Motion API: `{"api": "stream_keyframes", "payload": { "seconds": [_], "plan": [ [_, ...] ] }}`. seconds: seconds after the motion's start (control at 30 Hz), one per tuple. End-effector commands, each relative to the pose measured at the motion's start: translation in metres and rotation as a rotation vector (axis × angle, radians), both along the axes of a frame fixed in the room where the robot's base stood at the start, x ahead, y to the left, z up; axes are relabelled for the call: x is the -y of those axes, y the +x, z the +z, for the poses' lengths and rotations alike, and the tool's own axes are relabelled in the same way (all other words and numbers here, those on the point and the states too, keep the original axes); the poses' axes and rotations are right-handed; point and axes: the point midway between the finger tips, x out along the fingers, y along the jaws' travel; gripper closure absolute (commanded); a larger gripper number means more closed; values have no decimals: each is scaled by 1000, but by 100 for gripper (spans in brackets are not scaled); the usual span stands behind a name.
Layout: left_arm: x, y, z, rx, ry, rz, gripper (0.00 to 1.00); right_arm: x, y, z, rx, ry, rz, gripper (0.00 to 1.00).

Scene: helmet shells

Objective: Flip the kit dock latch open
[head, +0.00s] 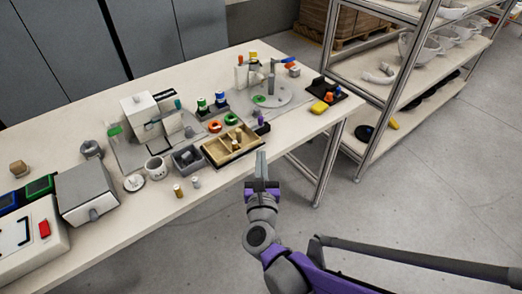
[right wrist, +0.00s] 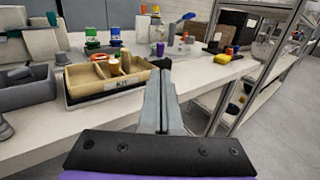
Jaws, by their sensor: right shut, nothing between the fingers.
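The wooden kit tray (head: 238,157) lies near the table's front edge on a dark dock base; its front wall, marked KIT, faces me in the right wrist view (right wrist: 122,86). Small parts lie in its compartments. A small purple piece (head: 261,119) stands just behind the tray's right end and also shows in the right wrist view (right wrist: 160,49). I cannot make out the dock latch or its position. My right gripper (head: 261,155) is shut and empty, just right of the tray's front right corner; its fingers point toward the table in the right wrist view (right wrist: 163,74). My left gripper is not in view.
A grey bin (head: 187,160), a white mug (head: 155,168) and two small cylinders stand left of the tray. A yellow block (head: 320,107) lies at the table's right end. A metal shelf rack (head: 398,95) stands to the right. The floor before the table is clear.

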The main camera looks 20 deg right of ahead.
Motion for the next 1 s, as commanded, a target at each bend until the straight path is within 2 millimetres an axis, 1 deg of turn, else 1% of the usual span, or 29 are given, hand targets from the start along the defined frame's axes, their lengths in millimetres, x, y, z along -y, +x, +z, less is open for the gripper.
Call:
{"api": "stream_keyframes", "payload": {
  "seconds": [0.03,0.3,0.5,0.7,1.0],
  "plan": [
    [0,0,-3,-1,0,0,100,4,10,-2,-2,-2,-4,100],
    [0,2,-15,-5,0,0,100,20,67,-2,-1,-3,-3,100],
    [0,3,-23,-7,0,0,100,29,100,-2,-2,-2,-2,100],
    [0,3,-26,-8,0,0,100,33,115,-1,-1,-3,0,100],
    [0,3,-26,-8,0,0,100,34,118,0,-1,-2,0,100]
  ]
}}
